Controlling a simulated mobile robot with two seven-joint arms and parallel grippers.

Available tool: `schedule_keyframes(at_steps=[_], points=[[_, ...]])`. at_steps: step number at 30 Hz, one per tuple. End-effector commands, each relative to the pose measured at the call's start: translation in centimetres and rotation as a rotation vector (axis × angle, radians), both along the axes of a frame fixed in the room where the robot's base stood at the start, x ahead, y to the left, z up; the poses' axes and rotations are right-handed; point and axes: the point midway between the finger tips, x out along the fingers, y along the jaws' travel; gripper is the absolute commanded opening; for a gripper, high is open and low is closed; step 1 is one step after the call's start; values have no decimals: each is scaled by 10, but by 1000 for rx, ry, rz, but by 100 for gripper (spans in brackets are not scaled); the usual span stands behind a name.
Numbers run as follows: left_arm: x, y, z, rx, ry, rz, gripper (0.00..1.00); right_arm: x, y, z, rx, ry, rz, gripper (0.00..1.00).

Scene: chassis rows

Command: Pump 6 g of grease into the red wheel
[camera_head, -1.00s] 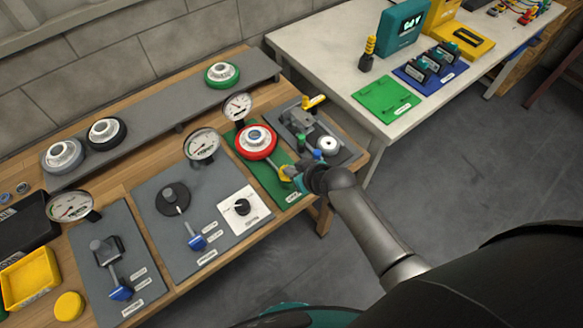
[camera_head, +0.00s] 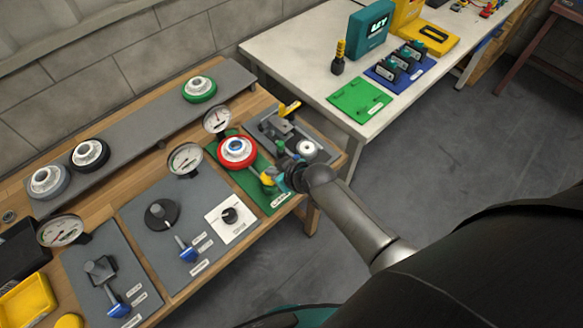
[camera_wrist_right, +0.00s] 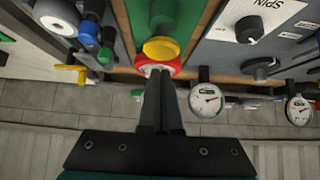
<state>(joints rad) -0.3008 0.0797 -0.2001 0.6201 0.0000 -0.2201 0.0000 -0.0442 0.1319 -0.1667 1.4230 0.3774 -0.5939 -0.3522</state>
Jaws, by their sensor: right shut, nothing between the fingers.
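The red wheel (camera_head: 237,152), with a pale hub, sits at the far end of a green board (camera_head: 282,202). It shows partly in the right wrist view (camera_wrist_right: 158,70), behind a yellow round knob (camera_wrist_right: 161,48). That yellow knob also shows in the head view (camera_head: 267,177), between the wheel and my right gripper. My right gripper (camera_head: 284,176) is shut and empty, its tips close to the knob; I cannot tell whether they touch. In the wrist view its fingers (camera_wrist_right: 160,80) are together. A round gauge (camera_head: 217,119) stands behind the wheel. My left gripper is not in view.
A grey board with a white roller (camera_head: 304,150) and a yellow-handled tool lies right of the green board. A grey board with a black knob (camera_head: 162,214) lies left. A raised shelf (camera_head: 135,134) holds several wheels. A white table (camera_head: 300,55) stands behind.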

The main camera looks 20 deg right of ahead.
Motion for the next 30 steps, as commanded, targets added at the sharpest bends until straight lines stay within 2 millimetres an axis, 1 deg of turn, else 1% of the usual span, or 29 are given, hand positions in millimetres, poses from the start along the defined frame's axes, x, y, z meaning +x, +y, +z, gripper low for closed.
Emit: schedule_keyframes(at_steps=[1, 15, 21, 30], points=[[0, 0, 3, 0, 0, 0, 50, -8, -3, 5, -2, 2, 0, 0], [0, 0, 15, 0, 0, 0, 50, -52, -19, 54, -1, -1, 1, 0], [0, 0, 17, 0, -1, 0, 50, -62, -23, 64, 0, -1, -1, 0], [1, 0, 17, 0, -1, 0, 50, -65, -24, 67, 0, -2, -1, 0]])
